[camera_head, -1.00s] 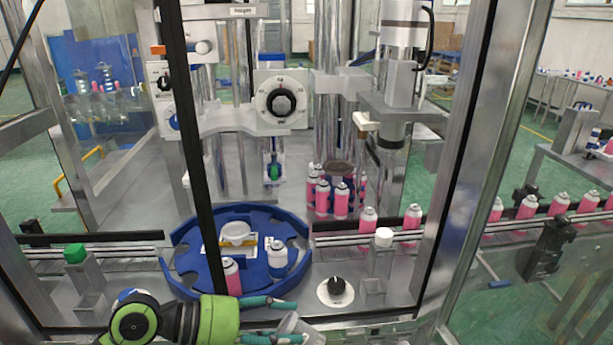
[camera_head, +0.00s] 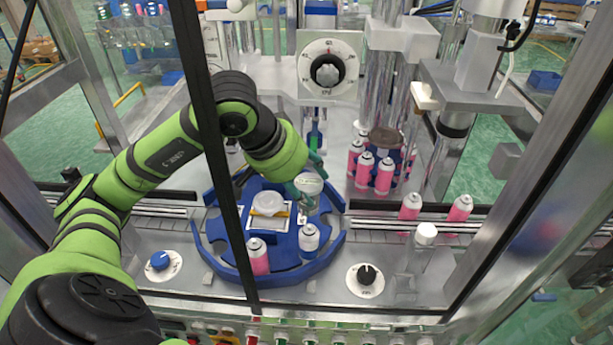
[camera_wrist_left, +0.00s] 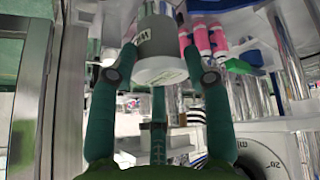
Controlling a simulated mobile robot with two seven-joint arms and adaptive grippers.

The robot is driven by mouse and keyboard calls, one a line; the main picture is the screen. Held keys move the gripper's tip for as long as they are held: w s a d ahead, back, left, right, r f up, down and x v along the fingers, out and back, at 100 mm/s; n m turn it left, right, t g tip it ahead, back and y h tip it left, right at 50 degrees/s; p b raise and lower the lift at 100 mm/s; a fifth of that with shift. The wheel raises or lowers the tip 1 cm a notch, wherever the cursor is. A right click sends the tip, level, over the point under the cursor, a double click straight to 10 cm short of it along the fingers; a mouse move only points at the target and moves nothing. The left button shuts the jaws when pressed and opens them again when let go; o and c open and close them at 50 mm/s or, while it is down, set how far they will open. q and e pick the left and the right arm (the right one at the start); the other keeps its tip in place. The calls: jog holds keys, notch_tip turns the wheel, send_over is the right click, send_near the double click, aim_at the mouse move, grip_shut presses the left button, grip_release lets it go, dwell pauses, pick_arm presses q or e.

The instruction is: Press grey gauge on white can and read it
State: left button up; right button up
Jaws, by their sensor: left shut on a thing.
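My left gripper (camera_head: 306,178) is above the back right of the blue turntable and is shut on the grey gauge. The grey gauge (camera_head: 309,192) has a pale round face in the head view. In the left wrist view the gauge (camera_wrist_left: 158,62) shows a grey body with dark marks and a white end, between the dark green fingers (camera_wrist_left: 160,60). The white can (camera_head: 309,239) stands upright at the turntable's front right, with a blue lower part. The gauge appears behind and apart from this can. My right gripper is not in view.
The blue turntable (camera_head: 213,240) also bears a pink can (camera_head: 258,257) and a white round part (camera_head: 268,204). Several pink cans (camera_head: 384,176) cluster at right. A dial housing (camera_head: 329,70) hangs behind. A dark frame post (camera_head: 222,165) crosses in front.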

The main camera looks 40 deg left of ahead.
aim_at(306, 207)
pick_arm(q)
jog(key=shift+w+f, duration=0.2)
jog(key=shift+f, duration=0.25)
jog(key=shift+f+b, duration=0.45)
jog(key=shift+f, duration=0.05)
jog(key=shift+f+b, duration=0.4)
jog(key=shift+f, duration=0.45)
jog(key=shift+f+b, duration=0.5)
jog(key=shift+b, duration=0.15)
jog(key=shift+f+b, duration=0.25)
jog(key=shift+b, duration=0.1)
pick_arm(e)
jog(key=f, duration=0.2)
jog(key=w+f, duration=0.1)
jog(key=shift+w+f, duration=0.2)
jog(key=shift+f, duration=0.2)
pick_arm(q)
jog(key=shift+b, duration=0.65)
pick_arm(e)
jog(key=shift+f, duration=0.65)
pick_arm(q)
jog(key=shift+s+f+b, duration=0.1)
jog(key=shift+f+b, duration=0.85)
jog(key=shift+b, duration=0.2)
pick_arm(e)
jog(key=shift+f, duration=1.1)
pick_arm(q)
jog(key=shift+r, duration=0.1)
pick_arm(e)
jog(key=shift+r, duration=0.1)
